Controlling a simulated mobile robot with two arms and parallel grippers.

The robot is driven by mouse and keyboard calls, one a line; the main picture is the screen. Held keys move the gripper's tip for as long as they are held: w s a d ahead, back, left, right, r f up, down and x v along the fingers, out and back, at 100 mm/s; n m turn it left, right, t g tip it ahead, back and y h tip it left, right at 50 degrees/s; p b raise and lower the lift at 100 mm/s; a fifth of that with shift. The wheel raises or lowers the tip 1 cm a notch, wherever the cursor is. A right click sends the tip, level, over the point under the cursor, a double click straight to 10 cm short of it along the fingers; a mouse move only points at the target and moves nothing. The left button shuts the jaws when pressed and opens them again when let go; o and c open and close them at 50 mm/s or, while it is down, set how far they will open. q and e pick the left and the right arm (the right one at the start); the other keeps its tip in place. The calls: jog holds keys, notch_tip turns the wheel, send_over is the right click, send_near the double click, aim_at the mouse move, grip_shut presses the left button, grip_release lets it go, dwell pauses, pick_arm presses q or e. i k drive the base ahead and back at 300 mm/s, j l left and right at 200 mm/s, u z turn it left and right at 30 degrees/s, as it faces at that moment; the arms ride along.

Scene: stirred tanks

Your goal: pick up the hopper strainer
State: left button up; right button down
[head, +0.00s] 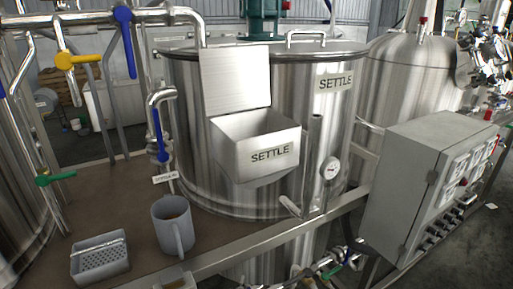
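A small grey perforated basket with a bar handle across its top, which looks like the hopper strainer (101,266), stands on the brown deck at the lower left. A steel hopper (232,152) labelled SETTLE is fixed to the front of the tank, with its lid (236,80) raised. The bottom of the hopper's inside is hidden by its front wall. Neither of my grippers shows in the head view.
A grey jug (173,227) with a handle stands right of the basket. A metal rail (270,243) runs along the deck's front edge. The SETTLE tank (335,120) fills the middle. Valve pipes (160,130) rise at left; a control box (420,185) stands at right.

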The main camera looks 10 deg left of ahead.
aim_at(95, 259)
jog(key=u, duration=1.4)
